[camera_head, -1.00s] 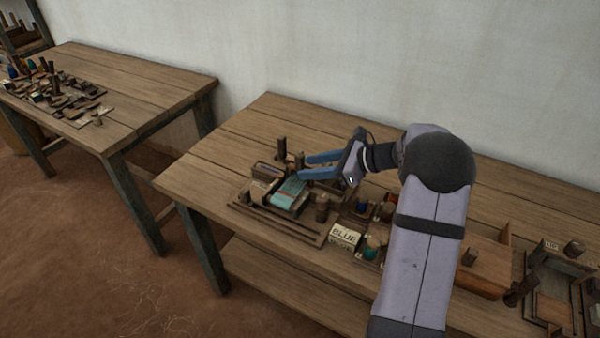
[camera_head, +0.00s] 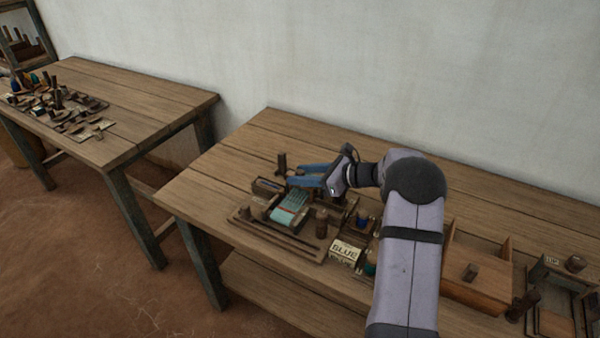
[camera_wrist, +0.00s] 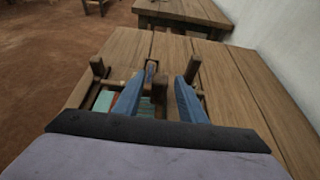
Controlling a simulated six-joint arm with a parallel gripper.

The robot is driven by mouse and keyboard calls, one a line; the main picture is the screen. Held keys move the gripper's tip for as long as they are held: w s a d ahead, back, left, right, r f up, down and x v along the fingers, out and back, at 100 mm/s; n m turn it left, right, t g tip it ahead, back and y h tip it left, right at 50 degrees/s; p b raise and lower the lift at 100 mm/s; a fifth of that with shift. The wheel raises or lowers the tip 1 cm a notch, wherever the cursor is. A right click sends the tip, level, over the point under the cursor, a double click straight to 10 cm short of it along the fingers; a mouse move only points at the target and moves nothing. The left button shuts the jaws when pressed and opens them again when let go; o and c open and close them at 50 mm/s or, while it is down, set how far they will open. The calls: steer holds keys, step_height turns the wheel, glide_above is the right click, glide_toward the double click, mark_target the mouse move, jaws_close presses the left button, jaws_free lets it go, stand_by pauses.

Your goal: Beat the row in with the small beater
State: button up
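A small loom with teal cloth (camera_head: 289,214) and pale warp threads sits on the near table; the teal also shows at lower left in the wrist view (camera_wrist: 104,100). My gripper (camera_head: 292,174) is above the loom's far end, its two blue fingers apart. In the wrist view my gripper (camera_wrist: 160,75) is open, with a short upright wooden piece (camera_wrist: 151,72) showing between the fingertips, apart from the right finger. I cannot tell whether this piece is the small beater's handle. A dark post (camera_head: 282,163) stands just left of the fingertips. The fingers hide part of the loom.
A round wooden peg (camera_head: 321,222) and a card reading BLUE (camera_head: 345,250) stand right of the loom. A wooden box (camera_head: 478,278) lies further right. The table's back (camera_head: 300,130) is clear. Another table (camera_head: 150,105) holds several small pieces.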

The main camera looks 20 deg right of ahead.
steer(key=shift+w+a+f, duration=0.2)
steer(key=shift+w+a, duration=0.1)
steer(key=shift+a, duration=0.05)
jaws_close()
steer(key=s+a+b, duration=0.2)
steer(key=s+a, duration=0.3)
steer(key=shift+s+a+f, duration=0.15)
steer(key=shift+s+a, duration=0.2)
steer(key=shift+a, duration=0.05)
steer(key=shift+c, duration=0.9)
jaws_free()
steer(key=shift+o, duration=0.9)
steer(key=shift+s+a, duration=0.15)
steer(key=shift+s, duration=0.05)
steer(key=shift+w, duration=0.1)
